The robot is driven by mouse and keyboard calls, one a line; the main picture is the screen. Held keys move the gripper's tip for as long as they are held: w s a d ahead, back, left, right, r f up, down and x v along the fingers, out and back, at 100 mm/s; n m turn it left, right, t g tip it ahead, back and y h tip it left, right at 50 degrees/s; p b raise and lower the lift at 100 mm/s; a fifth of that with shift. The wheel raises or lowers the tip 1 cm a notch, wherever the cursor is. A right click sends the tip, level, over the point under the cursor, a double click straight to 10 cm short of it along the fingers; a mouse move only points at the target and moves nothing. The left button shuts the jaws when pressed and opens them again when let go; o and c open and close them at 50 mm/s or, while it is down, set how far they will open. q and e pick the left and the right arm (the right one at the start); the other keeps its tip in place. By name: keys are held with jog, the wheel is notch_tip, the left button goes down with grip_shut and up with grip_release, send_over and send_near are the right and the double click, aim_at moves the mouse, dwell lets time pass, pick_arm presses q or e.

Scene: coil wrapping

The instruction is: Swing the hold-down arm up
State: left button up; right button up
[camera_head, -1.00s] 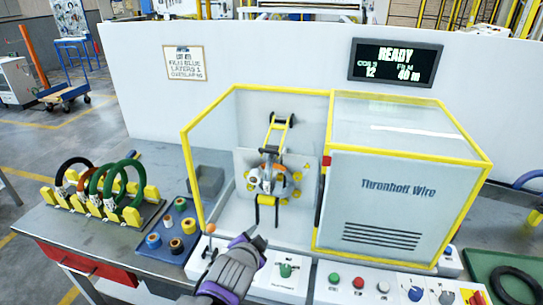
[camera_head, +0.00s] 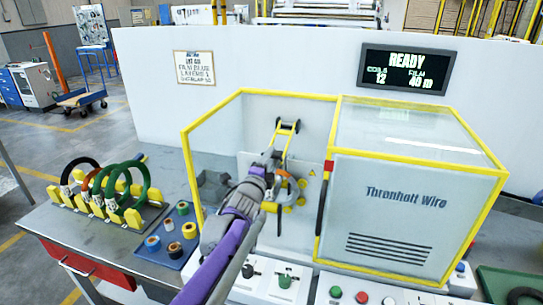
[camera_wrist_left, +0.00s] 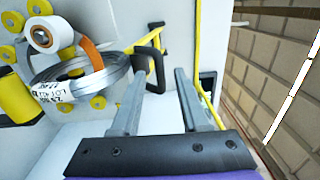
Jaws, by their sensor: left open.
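The hold-down arm (camera_head: 286,140) is a yellow frame with a black bar across its top, inside the yellow-edged enclosure. My left gripper (camera_head: 268,163) is inside the enclosure, in front of the wrapping head. In the left wrist view my left gripper (camera_wrist_left: 160,75) is open, with the handle around the gap between its fingertips; I cannot tell whether they touch. A silver coil (camera_wrist_left: 85,82) with a label sits to the left of the fingers. My right gripper is out of view.
A white film roll (camera_wrist_left: 48,35) and yellow rollers (camera_wrist_left: 14,96) are close to the coil. The grey cover (camera_head: 410,200) bounds the right side. A clear panel (camera_head: 208,165) bounds the left. Control buttons (camera_head: 361,297) line the front. A rack of rings (camera_head: 105,205) stands left.

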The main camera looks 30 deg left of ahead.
pick_arm(q)
jog(key=shift+x, duration=1.2)
grip_shut()
dwell(0.6)
